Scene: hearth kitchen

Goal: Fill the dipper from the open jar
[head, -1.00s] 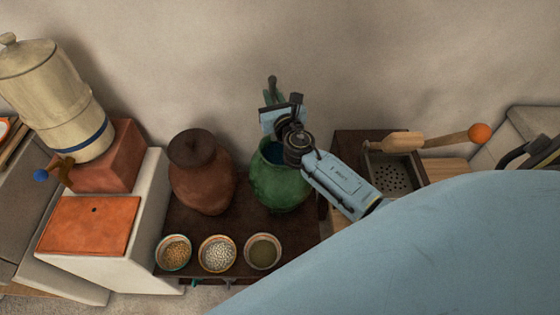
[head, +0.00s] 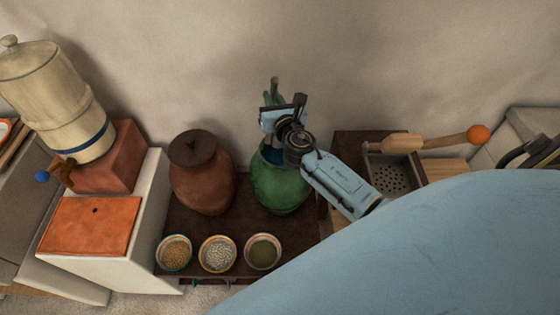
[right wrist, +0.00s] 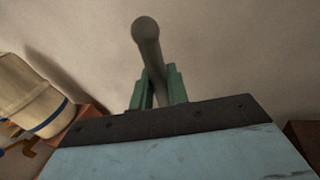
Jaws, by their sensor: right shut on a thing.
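The open jar is the green round one (head: 282,193), standing on the dark brown top; a little blue shows inside its mouth. My right gripper (head: 271,100) is over the back of the jar's mouth, shut on the dipper's handle (head: 275,82). In the right wrist view, the handle (right wrist: 148,45) is a grey rod with a rounded end, standing up between the green fingers (right wrist: 158,90). The dipper's cup is hidden behind my gripper and the jar, so I cannot tell whether it holds anything. My left gripper is not in view.
A brown jar with a lid (head: 201,180) stands to the left. Three small bowls, one with white contents (head: 217,253), line the front edge. A cream dispenser (head: 55,100) stands on a red block at left. A grater-like box (head: 393,177) is at right.

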